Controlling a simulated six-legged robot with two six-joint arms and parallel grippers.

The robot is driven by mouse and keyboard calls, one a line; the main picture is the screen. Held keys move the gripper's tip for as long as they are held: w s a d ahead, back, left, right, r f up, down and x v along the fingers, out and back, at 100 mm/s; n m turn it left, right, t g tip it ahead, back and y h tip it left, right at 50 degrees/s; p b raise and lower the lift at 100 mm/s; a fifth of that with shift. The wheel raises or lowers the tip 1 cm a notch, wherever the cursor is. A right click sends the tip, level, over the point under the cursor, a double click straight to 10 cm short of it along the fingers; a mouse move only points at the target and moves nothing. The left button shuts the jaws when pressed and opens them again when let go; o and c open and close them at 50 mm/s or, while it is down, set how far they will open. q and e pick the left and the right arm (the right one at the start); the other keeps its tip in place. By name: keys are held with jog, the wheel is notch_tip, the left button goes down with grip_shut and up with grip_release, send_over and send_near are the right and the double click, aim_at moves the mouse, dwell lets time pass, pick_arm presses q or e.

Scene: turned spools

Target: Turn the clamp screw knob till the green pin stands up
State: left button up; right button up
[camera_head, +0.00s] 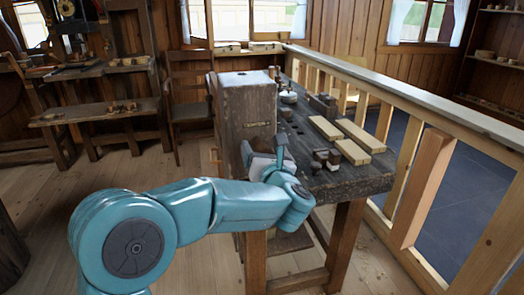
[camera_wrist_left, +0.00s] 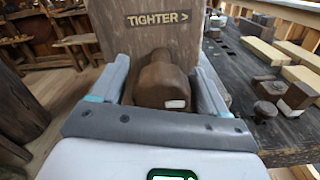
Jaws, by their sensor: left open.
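The brown wooden clamp screw knob (camera_wrist_left: 163,82) shows in the left wrist view, in front of a wooden block (camera_wrist_left: 165,38) marked "TIGHTER >". The knob has a small white mark on its lower right. My left gripper (camera_wrist_left: 163,76) is open, with one finger on each side of the knob; I cannot tell whether either finger touches it. In the head view the left gripper (camera_head: 264,152) is at the front of the tall block (camera_head: 246,105) and hides most of the knob. I cannot make out a green pin in either view.
The dark workbench (camera_head: 345,180) extends right of the block. It holds pale wooden planks (camera_head: 358,135) and several small dark wooden pieces (camera_head: 326,157). A wooden railing (camera_head: 408,90) runs along its right side. A chair (camera_head: 190,105) stands behind left; open floor lies left.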

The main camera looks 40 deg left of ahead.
pick_arm(q)
jog(key=shift+w+a, duration=0.1)
jog(key=c, duration=1)
jog(key=shift+o, duration=0.2)
jog(key=shift+f+m, duration=0.1)
jog(key=shift+m, duration=0.3)
